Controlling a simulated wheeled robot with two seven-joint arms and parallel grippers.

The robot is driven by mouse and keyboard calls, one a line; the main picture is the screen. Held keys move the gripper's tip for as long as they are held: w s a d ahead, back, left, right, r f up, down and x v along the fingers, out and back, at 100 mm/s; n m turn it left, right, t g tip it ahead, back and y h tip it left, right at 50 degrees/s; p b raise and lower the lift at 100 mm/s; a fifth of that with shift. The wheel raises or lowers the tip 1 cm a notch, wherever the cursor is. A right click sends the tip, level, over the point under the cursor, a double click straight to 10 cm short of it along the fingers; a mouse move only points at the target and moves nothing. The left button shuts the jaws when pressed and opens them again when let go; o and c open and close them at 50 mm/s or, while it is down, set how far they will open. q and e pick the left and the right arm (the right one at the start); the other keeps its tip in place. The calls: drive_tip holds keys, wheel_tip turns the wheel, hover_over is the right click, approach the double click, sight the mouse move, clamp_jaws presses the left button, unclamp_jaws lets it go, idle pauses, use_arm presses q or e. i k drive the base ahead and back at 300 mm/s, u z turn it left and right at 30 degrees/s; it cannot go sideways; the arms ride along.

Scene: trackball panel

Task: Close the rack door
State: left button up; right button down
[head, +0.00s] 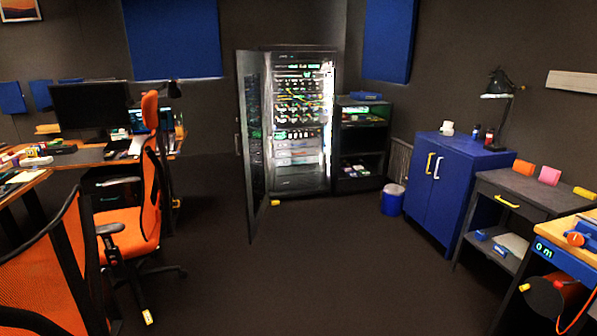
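The rack (299,184) stands against the back wall, a tall dark cabinet filled with lit equipment and cables. Its door (253,160) is a dark, see-through panel in a black frame. The door is hinged at the rack's left side and stands wide open, swung out toward me. A small handle shows on the door's free left edge (237,145). Neither of my grippers shows in the head view.
The dark floor (310,260) ahead is clear. Orange chairs (128,225) and a desk (95,153) stand at left. A blue bin (392,200), a blue cabinet (447,185) and a workbench (575,255) line the right. Small yellow items lie on the floor.

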sight(246, 62)
drive_tip(key=i, duration=2.6)
drive_tip(key=u, duration=1.95)
drive_tip(key=i, duration=1)
